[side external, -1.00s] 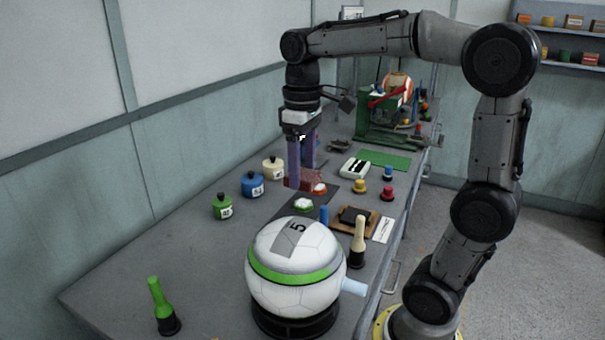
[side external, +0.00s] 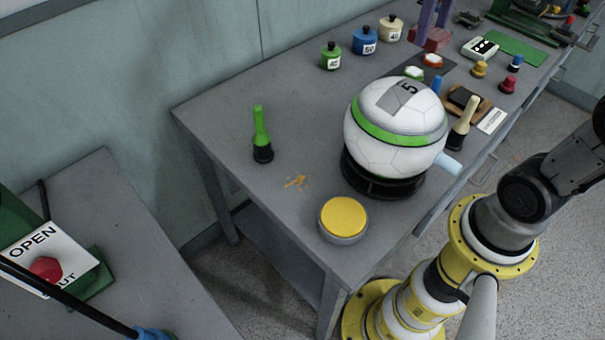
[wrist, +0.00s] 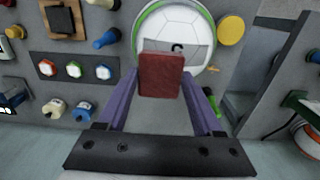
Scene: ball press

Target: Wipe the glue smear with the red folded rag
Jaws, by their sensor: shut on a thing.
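The red folded rag (side external: 432,39) is at the top of the side view, between the purple fingers of my gripper (side external: 429,28). In the wrist view my gripper (wrist: 163,82) is shut on the rag (wrist: 161,75), which stands out between the fingertips. The glue smear (side external: 296,182) is an irregular orange-yellow patch on the near part of the grey bench, between the green-handled tool and the yellow button. My gripper is far from the smear, near the jars. The upper gripper is out of frame in the side view.
A white-and-green ball (side external: 396,122) on a black stand lies between my gripper and the smear. A green-handled tool (side external: 261,134) stands left of the smear, a yellow button (side external: 343,217) to its right. Several jars (side external: 365,41) line the bench's back edge.

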